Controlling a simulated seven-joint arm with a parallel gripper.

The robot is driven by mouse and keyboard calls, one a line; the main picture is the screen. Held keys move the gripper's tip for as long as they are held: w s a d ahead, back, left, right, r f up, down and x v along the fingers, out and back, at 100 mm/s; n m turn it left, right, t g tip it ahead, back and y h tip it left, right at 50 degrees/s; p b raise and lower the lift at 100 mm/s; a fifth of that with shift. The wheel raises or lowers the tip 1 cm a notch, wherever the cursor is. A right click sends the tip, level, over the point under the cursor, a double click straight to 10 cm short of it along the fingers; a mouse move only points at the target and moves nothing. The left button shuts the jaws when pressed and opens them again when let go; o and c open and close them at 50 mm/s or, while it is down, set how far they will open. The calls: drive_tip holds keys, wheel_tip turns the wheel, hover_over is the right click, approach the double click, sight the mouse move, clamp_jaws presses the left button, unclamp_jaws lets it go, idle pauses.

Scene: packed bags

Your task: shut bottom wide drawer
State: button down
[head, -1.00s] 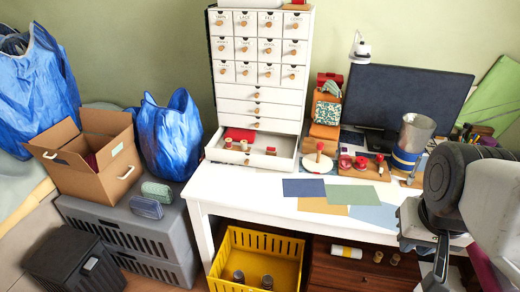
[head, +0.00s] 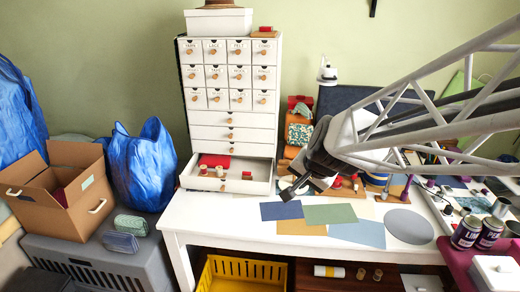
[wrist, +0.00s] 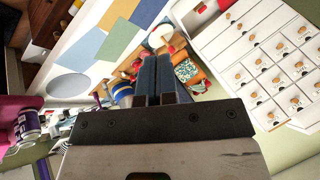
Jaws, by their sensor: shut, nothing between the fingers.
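The white drawer cabinet (head: 231,105) stands on the white desk at the left. Its bottom wide drawer (head: 262,187) is pulled out toward the front, with a red item (head: 214,160) and several spools inside. Its front has small round knobs. In the wrist view the cabinet (wrist: 262,62) is at the upper right, tilted. My gripper (head: 287,193) is shut and empty, to the right of the open drawer and apart from it, above the desk near the coloured sheets. Its shut fingers (wrist: 158,78) show in the middle of the wrist view.
Coloured sheets (head: 330,214) lie flat on the desk (head: 215,222) in front of the gripper. Cans (head: 466,232) stand at the right. The desk in front of the drawer is clear.

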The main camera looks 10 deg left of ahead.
drive_tip(key=w+a+f+m+t, duration=0.1)
drive_tip(key=w+a+f+m, duration=0.3)
drive_tip(key=w+a, duration=0.45)
drive_tip(key=w+a+f+m+t, duration=0.1)
drive_tip(key=w+a+f+m, duration=0.2)
drive_tip(key=w+a+f, duration=0.45)
drive_tip(key=w+a+f+m+h, duration=0.2)
drive_tip(key=a+f+m, duration=0.1)
drive_tip(key=a+f, duration=0.4)
drive_tip(key=w+a+f+m+t+h, duration=0.1)
drive_tip(key=w+a+f+m, duration=0.1)
drive_tip(key=a+f, duration=0.6)
drive_tip(key=shift+w+a+f+m+t+h, duration=0.3)
drive_tip(key=shift+w+m+h, duration=0.1)
drive_tip(key=shift+m, duration=0.3)
drive_tip(key=shift+x, duration=4.4)
drive_tip(key=w, duration=0.3)
drive_tip(key=shift+w+d+f, duration=0.1)
drive_tip(key=shift+w+f, duration=0.05)
drive_tip(key=shift+f, duration=0.2)
drive_tip(key=shift+w, duration=0.85)
